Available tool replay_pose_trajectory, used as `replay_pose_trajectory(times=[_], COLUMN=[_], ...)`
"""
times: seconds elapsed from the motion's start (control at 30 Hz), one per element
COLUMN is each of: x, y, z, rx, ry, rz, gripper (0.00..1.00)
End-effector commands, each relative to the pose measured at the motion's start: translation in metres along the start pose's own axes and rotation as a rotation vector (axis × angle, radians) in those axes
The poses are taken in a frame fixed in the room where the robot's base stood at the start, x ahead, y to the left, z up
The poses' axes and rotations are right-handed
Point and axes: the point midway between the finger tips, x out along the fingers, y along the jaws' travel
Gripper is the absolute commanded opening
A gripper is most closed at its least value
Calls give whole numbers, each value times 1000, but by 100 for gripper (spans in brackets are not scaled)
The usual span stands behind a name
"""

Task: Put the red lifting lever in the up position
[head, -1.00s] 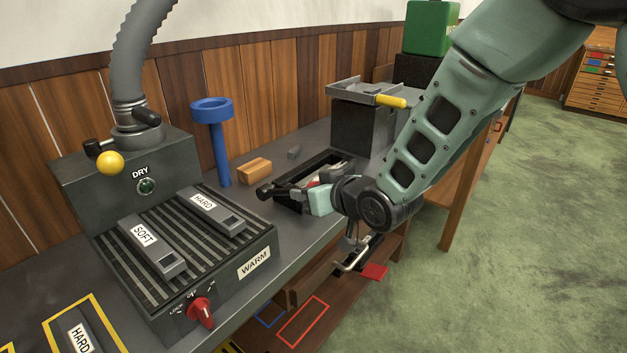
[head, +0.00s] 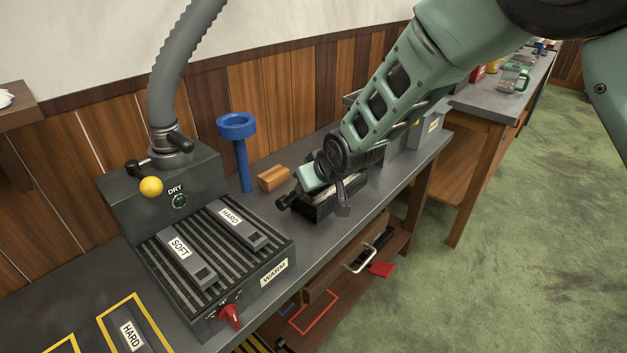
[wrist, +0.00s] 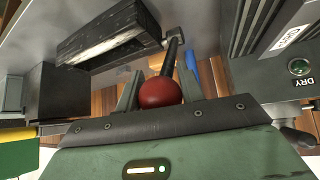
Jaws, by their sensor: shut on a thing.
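The red ball knob (wrist: 160,92) of the lifting lever shows in the wrist view between my two fingers. Its dark shaft (wrist: 173,54) runs from the knob toward a metal bracket beside a long black box (wrist: 108,35). My gripper (wrist: 158,95) is shut on the knob. In the head view my gripper (head: 291,201) is low over the bench, at a black box (head: 325,207) near the bench's front edge. The knob and shaft are hidden there by my wrist and fingers, so the lever's angle is hard to tell.
A grey DRY machine (head: 165,190) with a ribbed WARM plate stands to the left. A blue funnel-like stand (head: 241,160) and an orange block (head: 273,178) stand behind my gripper. Green floor is clear at right.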

Motion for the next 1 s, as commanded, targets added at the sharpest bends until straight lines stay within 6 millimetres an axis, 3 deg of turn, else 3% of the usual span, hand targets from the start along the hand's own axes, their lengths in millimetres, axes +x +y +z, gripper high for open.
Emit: replay_pose_trajectory(times=[0.3, 0.33, 0.4, 0.77, 1.0], x=[-1, -1, -1, -5, -42], y=[0, 0, 0, 0, 0], z=[-7, -7, -7, -4, -4], rx=[0, 0, 0, 0, 0], ry=[15, 16, 15, 8, 11], rz=[0, 0, 0, 0, 0], gripper=[0, 46, 59, 59, 59])
